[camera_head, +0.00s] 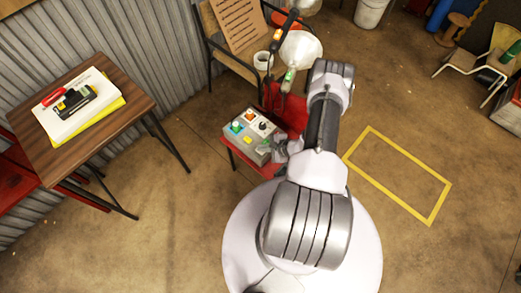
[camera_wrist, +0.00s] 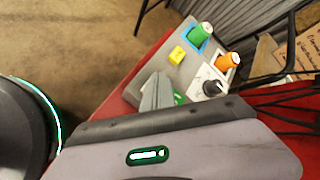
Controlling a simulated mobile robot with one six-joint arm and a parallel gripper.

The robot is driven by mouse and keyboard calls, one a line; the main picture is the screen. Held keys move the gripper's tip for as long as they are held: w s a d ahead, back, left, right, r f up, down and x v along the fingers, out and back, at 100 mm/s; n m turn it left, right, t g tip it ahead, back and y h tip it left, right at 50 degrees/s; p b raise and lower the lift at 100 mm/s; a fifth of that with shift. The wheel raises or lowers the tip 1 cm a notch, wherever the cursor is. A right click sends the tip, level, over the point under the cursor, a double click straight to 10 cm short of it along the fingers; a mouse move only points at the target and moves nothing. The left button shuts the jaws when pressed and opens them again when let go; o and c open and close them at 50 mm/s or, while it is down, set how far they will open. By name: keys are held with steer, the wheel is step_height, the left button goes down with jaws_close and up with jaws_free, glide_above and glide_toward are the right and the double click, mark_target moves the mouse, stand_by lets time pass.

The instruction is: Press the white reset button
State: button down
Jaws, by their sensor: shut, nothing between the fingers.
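A grey control box (camera_head: 243,146) stands on a red table (camera_head: 293,112). In the wrist view the box (camera_wrist: 178,72) shows a green knob on a blue plate (camera_wrist: 201,32), an orange knob (camera_wrist: 228,61), a black knob on a white plate (camera_wrist: 211,87) and a yellow block (camera_wrist: 177,54). A small green part shows just beside my fingers. I cannot make out a white button; my gripper hides part of the box. My gripper (camera_wrist: 157,90) is shut and empty, its fingertips over the box's near side. In the head view my gripper (camera_head: 280,150) is at the box's right corner.
A chair (camera_head: 234,45) holding a perforated board stands behind the red table, near a lamp (camera_head: 300,49). A wooden table (camera_head: 120,82) with papers is at the left. A yellow floor outline (camera_head: 398,150) and bare floor lie to the right.

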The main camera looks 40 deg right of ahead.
stand_by(0.4)
steer(key=shift+r+p, duration=0.7)
steer(key=shift+r, duration=0.1)
steer(key=shift+r, duration=0.15)
steer(key=shift+r+p, duration=1.95)
steer(key=shift+r, duration=0.45)
